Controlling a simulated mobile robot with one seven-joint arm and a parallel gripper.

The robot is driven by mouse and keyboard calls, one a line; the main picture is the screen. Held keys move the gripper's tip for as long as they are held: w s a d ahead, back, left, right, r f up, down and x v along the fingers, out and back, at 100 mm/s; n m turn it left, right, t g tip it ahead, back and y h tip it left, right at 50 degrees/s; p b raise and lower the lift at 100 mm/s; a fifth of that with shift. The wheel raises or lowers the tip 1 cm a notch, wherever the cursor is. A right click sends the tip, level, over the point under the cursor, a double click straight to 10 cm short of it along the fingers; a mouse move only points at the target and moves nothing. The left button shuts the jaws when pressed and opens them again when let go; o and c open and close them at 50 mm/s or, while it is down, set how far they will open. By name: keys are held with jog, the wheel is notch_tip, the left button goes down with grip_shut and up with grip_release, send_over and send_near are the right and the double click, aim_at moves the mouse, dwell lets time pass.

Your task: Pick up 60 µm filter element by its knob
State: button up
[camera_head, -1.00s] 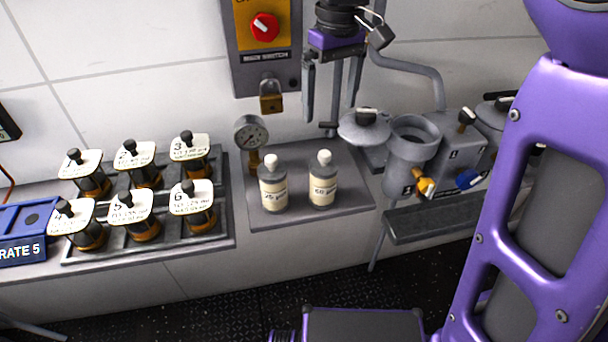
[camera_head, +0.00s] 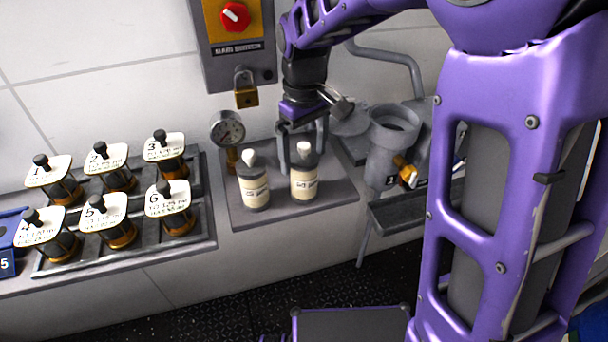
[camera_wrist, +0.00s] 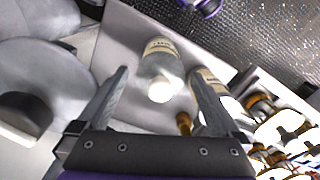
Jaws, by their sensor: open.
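The 60 µm filter element (camera_head: 304,184) is a grey bottle-like body with a cream label and a white knob (camera_head: 303,148), upright on the grey shelf. A similar element (camera_head: 254,190), its label seeming to read 25 µm, stands just left of it. My gripper (camera_head: 302,154) is open and points down over the 60 µm element. In the wrist view, its white knob (camera_wrist: 160,91) shows between my two fingers (camera_wrist: 160,73), apart from both. The other element (camera_wrist: 206,80) is partly hidden behind the right finger there.
A pressure gauge (camera_head: 227,129) stands behind the left element, below a padlocked switch box (camera_head: 228,40). A rack of numbered amber jars (camera_head: 108,200) is at left. A grey open-topped housing (camera_head: 390,145) with a yellow valve stands close at right.

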notch_tip(320, 180, down, 4)
jog(key=shift+r, duration=0.1)
jog(key=c, duration=1.5)
jog(key=shift+o, duration=0.2)
